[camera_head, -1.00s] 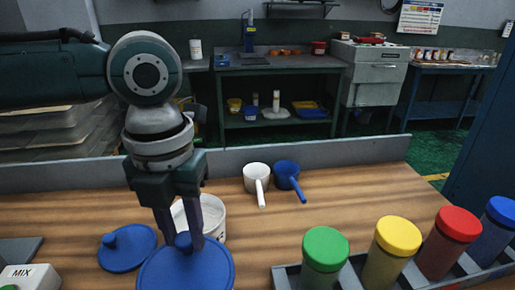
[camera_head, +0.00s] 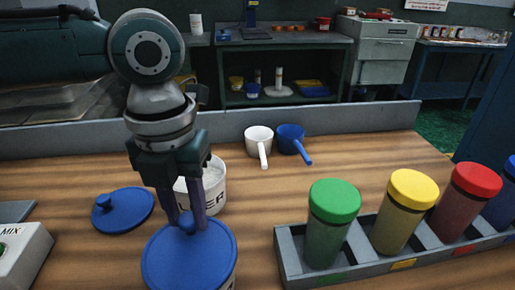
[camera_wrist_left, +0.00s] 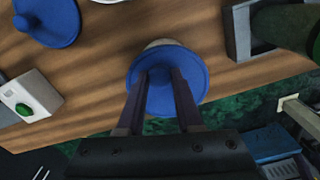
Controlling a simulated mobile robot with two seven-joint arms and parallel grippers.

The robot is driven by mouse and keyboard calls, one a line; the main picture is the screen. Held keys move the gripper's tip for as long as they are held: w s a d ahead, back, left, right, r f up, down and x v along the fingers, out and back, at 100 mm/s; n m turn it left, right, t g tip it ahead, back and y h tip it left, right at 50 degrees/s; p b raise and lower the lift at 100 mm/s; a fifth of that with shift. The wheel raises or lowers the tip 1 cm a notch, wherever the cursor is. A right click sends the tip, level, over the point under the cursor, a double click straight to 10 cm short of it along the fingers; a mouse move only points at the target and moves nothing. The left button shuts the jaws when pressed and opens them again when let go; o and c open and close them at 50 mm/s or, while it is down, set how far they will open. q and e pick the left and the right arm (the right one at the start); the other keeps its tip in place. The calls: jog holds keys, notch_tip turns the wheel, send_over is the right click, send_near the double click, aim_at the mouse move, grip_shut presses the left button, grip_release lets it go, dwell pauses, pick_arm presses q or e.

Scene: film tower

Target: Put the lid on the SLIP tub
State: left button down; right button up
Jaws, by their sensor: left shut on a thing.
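My left gripper (camera_head: 187,222) is shut on the knob of a blue lid (camera_head: 165,262) at the bottom of the head view. The lid also shows in the left wrist view (camera_wrist_left: 190,72), level or nearly so. A pale tub (camera_wrist_left: 160,44) peeks out from under the lid's far edge; its label is not visible. The lid covers most of the tub's top, and I cannot tell whether it is fully seated. Behind the gripper stands an open white tub (camera_head: 215,188) with pale contents and a label ending in "LER". My right gripper is not in view.
A second blue lid (camera_head: 125,210) lies on the table at left, near a MIX box (camera_head: 22,262). A grey rack (camera_head: 290,255) with green, yellow, red and blue capped jars is at right. White (camera_head: 258,138) and blue (camera_head: 290,138) scoops lie at the back.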

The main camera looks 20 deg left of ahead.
pick_arm(q)
jog(key=shift+r+p, duration=0.1)
jog(key=shift+p, duration=0.5)
dwell(1.0)
jog(key=shift+f, duration=0.2)
dwell(0.8)
jog(key=shift+p, duration=0.45)
dwell(0.4)
grip_release()
dwell(0.6)
notch_tip(320, 180, up, 7)
jog(key=p, duration=0.7)
jog(key=shift+p, duration=0.3)
